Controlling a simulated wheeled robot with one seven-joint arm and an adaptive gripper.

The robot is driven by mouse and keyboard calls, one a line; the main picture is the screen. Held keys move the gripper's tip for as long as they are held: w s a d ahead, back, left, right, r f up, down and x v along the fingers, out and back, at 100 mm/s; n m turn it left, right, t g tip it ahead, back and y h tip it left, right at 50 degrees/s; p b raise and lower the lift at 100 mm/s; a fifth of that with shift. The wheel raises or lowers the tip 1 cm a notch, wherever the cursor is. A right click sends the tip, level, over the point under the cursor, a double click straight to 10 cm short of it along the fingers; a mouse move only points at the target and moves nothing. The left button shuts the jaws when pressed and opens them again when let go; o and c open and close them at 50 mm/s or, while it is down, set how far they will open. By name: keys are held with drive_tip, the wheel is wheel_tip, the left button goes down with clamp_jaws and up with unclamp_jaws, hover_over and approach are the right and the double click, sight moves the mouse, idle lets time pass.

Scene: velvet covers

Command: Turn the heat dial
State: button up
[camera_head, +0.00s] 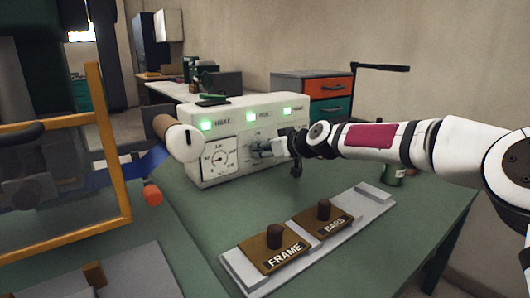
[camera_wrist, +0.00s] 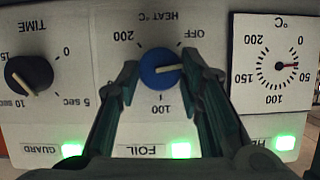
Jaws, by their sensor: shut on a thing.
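The heat dial (camera_wrist: 158,68) is a blue round knob with a pale pointer, on the white control box (camera_head: 203,178). The wrist view shows the panel upside down. The pointer points to the picture's right, between the OFF mark and the 100 mark. My gripper (camera_head: 266,148) reaches the box front from the right. In the wrist view its two dark fingers (camera_wrist: 160,74) are shut on the dial, one on each side. In the head view my gripper hides the dial.
A black time knob (camera_wrist: 29,75) sits beside the heat dial. Green lights glow on the box. Two brown blocks with knobs, marked FRAME (camera_head: 281,259) and BARS (camera_head: 329,226), stand on a grey plate in front. An orange-yellow frame (camera_head: 122,190) stands at left. A small can (camera_head: 393,174) is at right.

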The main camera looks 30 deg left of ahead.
drive_tip(key=m+g, duration=0.1)
drive_tip(key=m+g+y, duration=0.1)
drive_tip(key=m, duration=0.1)
drive_tip(key=shift+w+d, duration=0.1)
drive_tip(key=shift+w, duration=0.15)
drive_tip(key=m, duration=0.1)
drive_tip(key=m+g+y, duration=0.1)
drive_tip(key=m+g+b, duration=0.1)
drive_tip(key=m, duration=0.1)
drive_tip(key=shift+w+f+y, duration=0.15)
drive_tip(key=shift+f+y, duration=0.1)
drive_tip(key=shift+y, duration=0.15)
drive_tip(key=m, duration=0.1)
drive_tip(key=m+y, duration=0.1)
drive_tip(key=m+b, duration=0.1)
drive_tip(key=shift+w+d+f+m+g, duration=0.1)
drive_tip(key=shift+f+m+g, duration=0.2)
drive_tip(key=shift+g, duration=0.1)
drive_tip(key=m+y+b, duration=0.1)
drive_tip(key=m+y, duration=0.1)
drive_tip(key=m, duration=0.2)
drive_tip(key=shift+f, duration=0.1)
drive_tip(key=shift+m, duration=0.4)
drive_tip(key=o, duration=1.2)
drive_tip(key=shift+c, duration=0.2)
